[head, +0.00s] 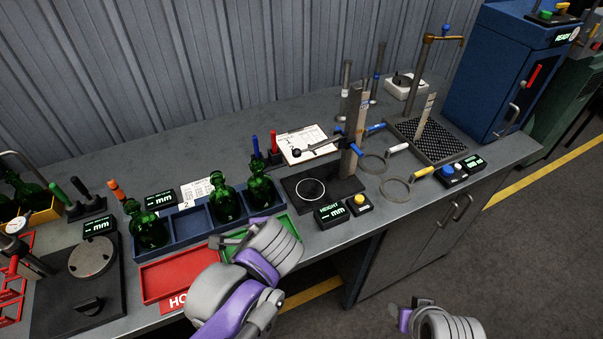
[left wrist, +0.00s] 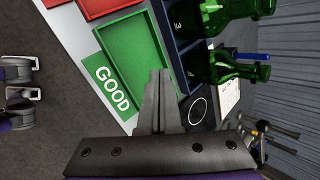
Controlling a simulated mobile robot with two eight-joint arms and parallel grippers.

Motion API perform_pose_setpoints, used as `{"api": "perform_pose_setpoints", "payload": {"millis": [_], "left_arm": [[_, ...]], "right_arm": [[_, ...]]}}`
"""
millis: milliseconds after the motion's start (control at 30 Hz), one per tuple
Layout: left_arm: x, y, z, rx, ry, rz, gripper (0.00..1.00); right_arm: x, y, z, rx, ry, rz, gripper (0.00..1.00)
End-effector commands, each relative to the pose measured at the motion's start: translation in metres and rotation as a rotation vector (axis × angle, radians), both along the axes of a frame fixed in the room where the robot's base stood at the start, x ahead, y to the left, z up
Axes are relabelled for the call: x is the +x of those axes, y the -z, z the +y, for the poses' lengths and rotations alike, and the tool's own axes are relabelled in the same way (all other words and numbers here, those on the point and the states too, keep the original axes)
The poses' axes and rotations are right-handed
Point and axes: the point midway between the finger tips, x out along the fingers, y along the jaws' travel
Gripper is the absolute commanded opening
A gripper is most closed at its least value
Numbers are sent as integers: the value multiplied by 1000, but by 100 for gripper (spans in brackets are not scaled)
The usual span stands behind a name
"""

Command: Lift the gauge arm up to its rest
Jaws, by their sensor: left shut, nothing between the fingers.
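The height gauge (head: 355,120) stands upright on a dark base (head: 318,203) with a white ring, right of centre on the bench. A thin arm with a dark knob (head: 297,152) reaches left from its column above the base, and a blue grip (head: 351,148) sits at the column. My left gripper (head: 224,241) is shut and empty over the green tray, left of and nearer than the gauge. In the left wrist view its fingers (left wrist: 160,100) are together beside the tray, and the ringed base (left wrist: 198,111) lies beyond. My right gripper (head: 413,310) hangs off the bench front, fingers apart.
Red (head: 178,276) and green (head: 287,226) trays lie in front. A height display (head: 331,214), yellow button (head: 359,204) and ring-shaped holders (head: 396,188) flank the gauge base.

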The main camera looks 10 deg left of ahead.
Motion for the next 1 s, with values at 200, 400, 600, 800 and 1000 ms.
{"api": "perform_pose_setpoints", "payload": {"millis": [200, 400, 600, 800, 1000], "left_arm": [[60, -11, -62, 596, 480, 80, 0], [88, -33, -113, 962, 683, 111, 0], [95, -43, -130, 1086, 734, 122, 0], [95, -44, -130, 1089, 734, 122, 0], [99, -42, -127, 1088, 732, 124, 0]], "right_arm": [[-12, 46, 0, 0, 0, 24, 50], [-16, 63, 0, 0, 0, 31, 50], [-16, 66, 0, 0, 0, 32, 50], [-16, 65, 0, 0, 0, 32, 50], [-16, 66, 0, 0, 0, 32, 50]]}}
